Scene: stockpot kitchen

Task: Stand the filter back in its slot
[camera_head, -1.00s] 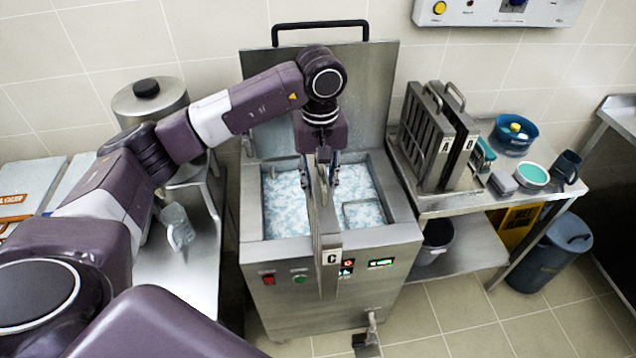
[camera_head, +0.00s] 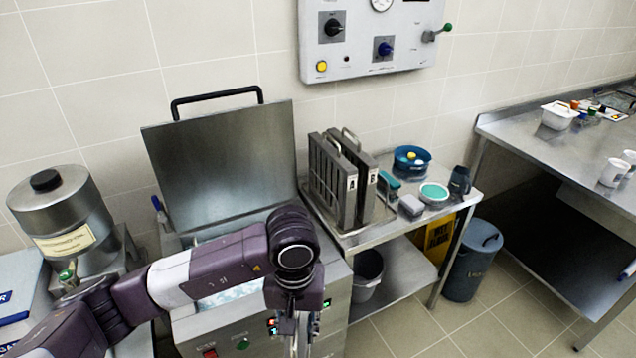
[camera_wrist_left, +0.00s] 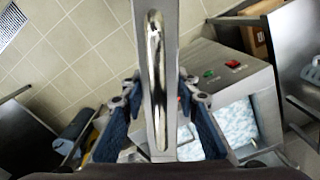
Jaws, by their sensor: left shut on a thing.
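The filter is a flat grey metal plate with a shiny loop handle (camera_wrist_left: 155,80), seen close up in the left wrist view. My left gripper (camera_wrist_left: 158,98) is shut on it, with a blue finger pad on each side. In the head view my left gripper (camera_head: 294,318) is low, in front of the fryer's right part; the filter is mostly hidden or cut off there. Two upright filters, A (camera_head: 330,185) and one beside it (camera_head: 366,188), stand in a rack (camera_head: 318,208) on the side table. My right gripper is not in view.
The open fryer (camera_head: 335,290) shows a blue-white bath, partly behind my arm; its lid (camera_head: 220,150) is raised. The side table (camera_head: 400,228) also holds a blue bowl (camera_head: 411,160), a teal-topped dish (camera_head: 433,193) and a dark mug (camera_head: 459,182). A blue bin (camera_head: 473,265) stands right of it.

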